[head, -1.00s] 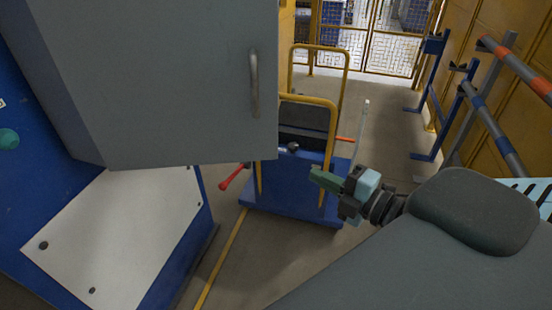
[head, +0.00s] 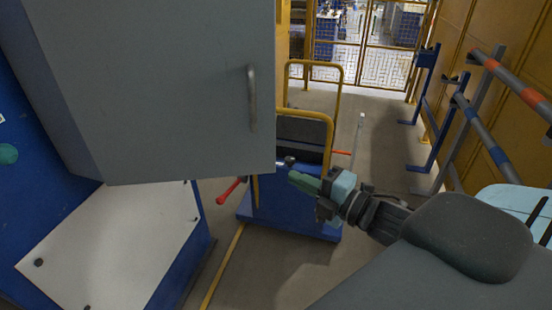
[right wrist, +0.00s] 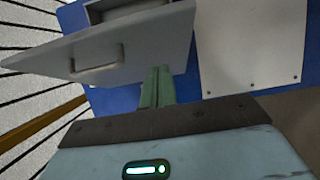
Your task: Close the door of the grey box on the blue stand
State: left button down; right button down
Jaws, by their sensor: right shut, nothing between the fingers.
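The grey door (head: 180,80) of the grey box fills the upper left of the head view, with a bar handle (head: 252,98) near its right edge. In the right wrist view the door (right wrist: 140,45) stands swung out, its handle (right wrist: 97,62) facing the camera, and part of the box (right wrist: 125,10) shows behind it. The blue stand (head: 190,265) is below, at the left. My right gripper (head: 294,177) is shut and empty, just right of the door's lower right corner in the head view. Its fingers (right wrist: 157,87) point toward the door; contact cannot be told. My left gripper is out of view.
A white plate (head: 115,245) lies on the stand below the door. A blue trolley with a yellow rail (head: 330,140) stands behind my right gripper. Racks with orange-banded bars (head: 510,75) line the right wall. The floor between is open.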

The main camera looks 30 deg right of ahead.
aim_at(262, 153)
jog(key=x, duration=0.2)
jog(key=d+x, duration=0.1)
jog(key=x, duration=0.4)
jog(key=shift+w+d+r, duration=0.1)
jog(key=shift+w+d, duration=0.2)
jog(key=shift+w, duration=0.35)
jog(key=shift+w+d+p, duration=0.25)
jog(key=shift+w+p, duration=0.05)
jog(key=shift+w, duration=0.2)
